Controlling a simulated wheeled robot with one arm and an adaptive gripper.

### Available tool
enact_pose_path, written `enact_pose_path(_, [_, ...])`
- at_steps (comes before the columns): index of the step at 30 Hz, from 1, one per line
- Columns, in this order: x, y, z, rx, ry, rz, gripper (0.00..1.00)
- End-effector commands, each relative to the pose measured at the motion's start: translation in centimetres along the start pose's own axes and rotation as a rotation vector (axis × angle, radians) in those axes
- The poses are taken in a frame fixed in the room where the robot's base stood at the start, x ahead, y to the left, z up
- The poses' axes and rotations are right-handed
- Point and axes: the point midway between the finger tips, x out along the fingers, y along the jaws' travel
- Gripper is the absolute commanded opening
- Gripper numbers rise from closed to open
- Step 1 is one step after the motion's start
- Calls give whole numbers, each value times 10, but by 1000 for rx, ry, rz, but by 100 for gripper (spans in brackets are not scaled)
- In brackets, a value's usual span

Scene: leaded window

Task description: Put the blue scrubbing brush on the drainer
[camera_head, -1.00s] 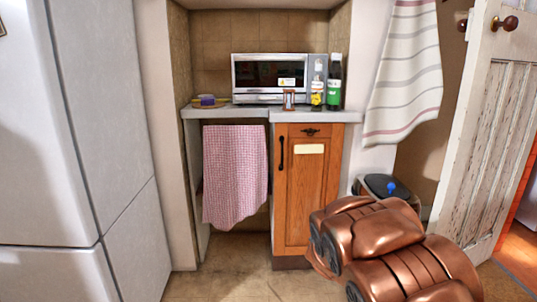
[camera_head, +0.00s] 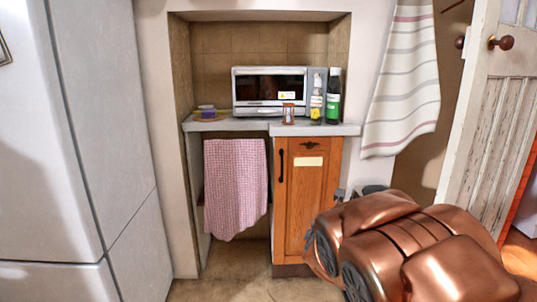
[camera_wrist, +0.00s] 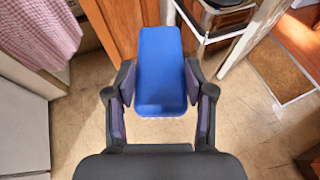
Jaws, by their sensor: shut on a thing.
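The blue scrubbing brush (camera_wrist: 160,75) is in the wrist view, held between the two fingers of my gripper (camera_wrist: 160,88). The fingers press on its left and right sides, and it is up above the tiled floor. In the head view my copper-coloured arm fills the lower right, and the gripper and brush do not show there. I cannot make out a drainer in either view.
A counter (camera_head: 228,125) holds a microwave (camera_head: 270,92), a green bottle (camera_head: 333,98), a yellow-labelled bottle (camera_head: 316,103) and an hourglass (camera_head: 288,114). A wooden cabinet (camera_head: 300,200) and a checked towel (camera_head: 235,185) are below. A white door (camera_head: 490,130) stands at right.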

Motion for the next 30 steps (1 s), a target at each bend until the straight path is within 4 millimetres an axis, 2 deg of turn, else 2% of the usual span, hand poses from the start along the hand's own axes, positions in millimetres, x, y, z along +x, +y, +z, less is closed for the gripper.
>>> enact_pose_path(1, [-8, 0, 19, 0, -1, 0, 16])
enact_pose_path(30, [-74, 0, 179, 0, 0, -1, 16])
